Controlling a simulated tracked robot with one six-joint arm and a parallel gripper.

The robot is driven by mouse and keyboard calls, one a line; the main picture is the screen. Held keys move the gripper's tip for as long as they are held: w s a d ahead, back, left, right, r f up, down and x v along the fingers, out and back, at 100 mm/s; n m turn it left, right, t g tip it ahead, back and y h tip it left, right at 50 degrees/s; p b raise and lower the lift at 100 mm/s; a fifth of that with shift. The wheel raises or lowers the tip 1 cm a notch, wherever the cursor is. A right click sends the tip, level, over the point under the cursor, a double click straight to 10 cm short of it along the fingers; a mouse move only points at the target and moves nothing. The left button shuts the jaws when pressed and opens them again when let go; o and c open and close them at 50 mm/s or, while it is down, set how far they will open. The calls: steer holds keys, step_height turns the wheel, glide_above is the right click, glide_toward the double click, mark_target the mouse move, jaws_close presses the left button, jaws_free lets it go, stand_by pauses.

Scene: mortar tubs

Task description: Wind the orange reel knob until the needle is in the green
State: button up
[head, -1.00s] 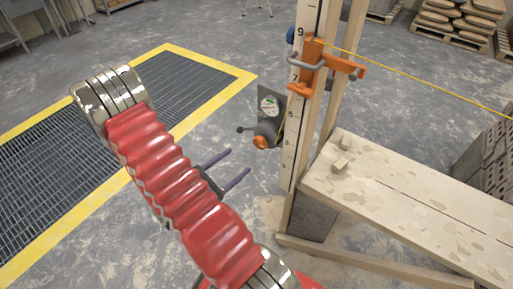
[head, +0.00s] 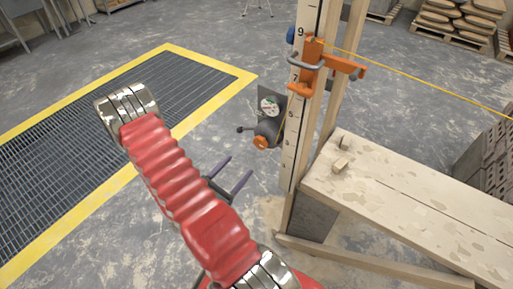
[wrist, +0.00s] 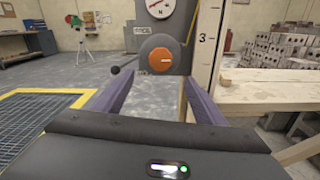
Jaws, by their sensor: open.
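The orange reel knob (head: 261,142) is on the front of a grey reel mounted low on the upright numbered post. In the wrist view the knob (wrist: 161,60) sits straight ahead, between and beyond my two purple fingers. A round white dial (head: 268,106) is on the plate above the reel. In the wrist view the dial (wrist: 161,6) is cut off at the top; a red needle shows, but no green is visible there. In the head view the needle is too small to read. My gripper (head: 241,164) is open and empty, short of the knob.
A small dark crank handle (wrist: 115,70) sticks out left of the reel. The numbered post (head: 293,125) stands close on its right, with an orange bracket (head: 318,65) and yellow line above. A plank bench (head: 410,215) is at the right. The floor left of the reel is clear.

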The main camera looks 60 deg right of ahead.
mark_target(259, 145)
steer(key=shift+s+d, duration=0.35)
steer(key=shift+d, duration=1.8)
steer(key=shift+s+d, duration=0.35)
steer(key=shift+d, duration=1.75)
steer(key=shift+s+d, duration=0.35)
steer(key=shift+d, duration=1.8)
steer(key=c, duration=1)
